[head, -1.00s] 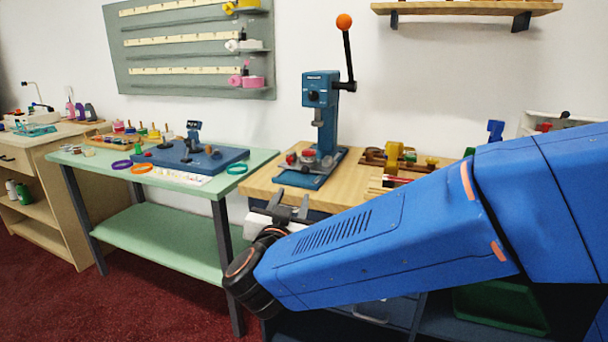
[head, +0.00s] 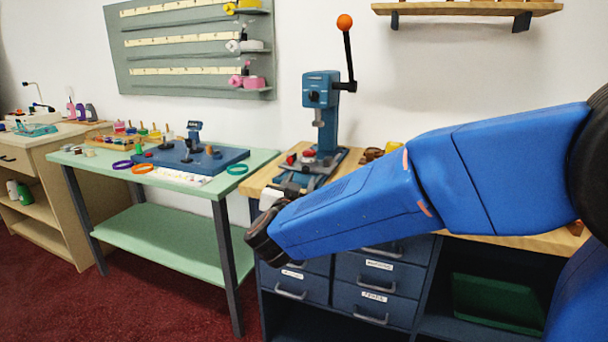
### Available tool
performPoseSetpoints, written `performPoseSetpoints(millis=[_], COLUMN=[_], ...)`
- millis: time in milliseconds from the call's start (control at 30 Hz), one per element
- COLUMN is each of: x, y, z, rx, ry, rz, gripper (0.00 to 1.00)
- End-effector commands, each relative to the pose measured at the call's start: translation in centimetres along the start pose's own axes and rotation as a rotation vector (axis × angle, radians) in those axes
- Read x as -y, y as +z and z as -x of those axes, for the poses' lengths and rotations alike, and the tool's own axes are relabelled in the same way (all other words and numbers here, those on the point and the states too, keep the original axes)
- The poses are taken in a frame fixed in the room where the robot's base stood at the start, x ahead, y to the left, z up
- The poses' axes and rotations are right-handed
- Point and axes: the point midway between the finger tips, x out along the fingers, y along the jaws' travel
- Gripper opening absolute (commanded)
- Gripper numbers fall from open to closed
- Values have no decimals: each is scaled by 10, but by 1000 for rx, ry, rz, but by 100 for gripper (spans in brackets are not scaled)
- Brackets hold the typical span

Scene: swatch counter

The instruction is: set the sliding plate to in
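The blue press (head: 321,90) stands on the wooden bench top, its lever with the orange ball (head: 344,22) pointing up. The sliding plate (head: 306,168) is low at the press's base, with red parts showing around it; my gripper and arm hide some of its front. I cannot tell how far in or out it sits. My gripper (head: 284,189) is at the front left edge of the bench, just in front of the press base, its fingers towards the plate. Whether it touches the plate, and how far its fingers are apart, cannot be made out.
A green table (head: 160,225) stands to the left with a blue tool board (head: 222,158), a teal ring (head: 237,169) and several small items. Blue drawers (head: 365,270) are under the wooden bench. A wall shelf (head: 465,8) is above right. My arm covers the bench's right part.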

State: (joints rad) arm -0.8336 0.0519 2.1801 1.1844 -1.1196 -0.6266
Motion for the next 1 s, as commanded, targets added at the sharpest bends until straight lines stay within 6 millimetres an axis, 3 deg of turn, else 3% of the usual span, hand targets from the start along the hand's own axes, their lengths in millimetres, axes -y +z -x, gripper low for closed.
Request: performPoseSetpoints(millis=[100, 333, 767, 800, 933, 1000], x=[-1, 0, 0, 0, 0, 0], y=[0, 0, 0, 0, 0, 0], z=[-21, -49, -59, -59, -59, -59], rx=[-1, 0, 0, 0, 0, 0], ry=[3, 1, 0, 0, 0, 0], rz=[1, 2, 0, 0, 0, 0], gripper=[38, 38, 38, 36, 5, 0])
